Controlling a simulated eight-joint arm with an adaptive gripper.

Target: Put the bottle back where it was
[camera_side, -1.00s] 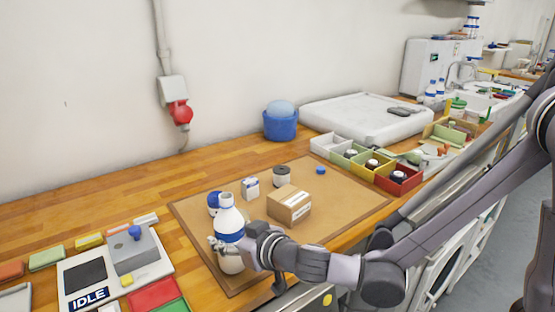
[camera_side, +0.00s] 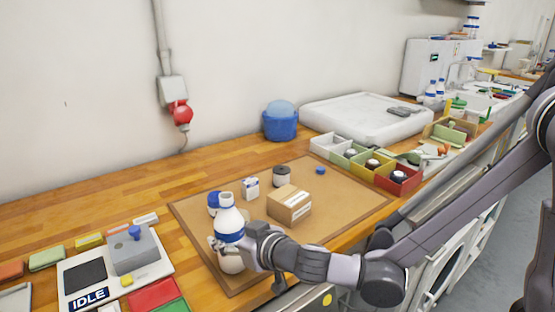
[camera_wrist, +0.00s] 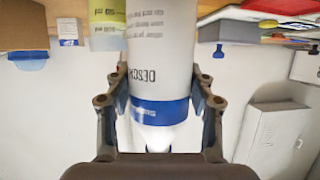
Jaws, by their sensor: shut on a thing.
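My gripper (camera_side: 228,243) is shut on a white bottle (camera_side: 231,217) with a blue cap and a blue band. In the side view the bottle stands upright over the near left part of the brown mat (camera_side: 335,202); whether its base touches the mat I cannot tell. The fingers hide part of its lower half. In the wrist view, which is upside down, the bottle (camera_wrist: 160,65) fills the middle between both fingers (camera_wrist: 160,108), with its printed label and blue band showing.
Close behind the bottle stands a blue-lidded jar (camera_side: 213,203). A cardboard box (camera_side: 289,208), a small white box (camera_side: 251,188), a dark-lidded jar (camera_side: 282,177) and a blue cap (camera_side: 320,171) are on the mat. A grey device (camera_side: 132,252) is left; coloured bins (camera_side: 402,184) are right.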

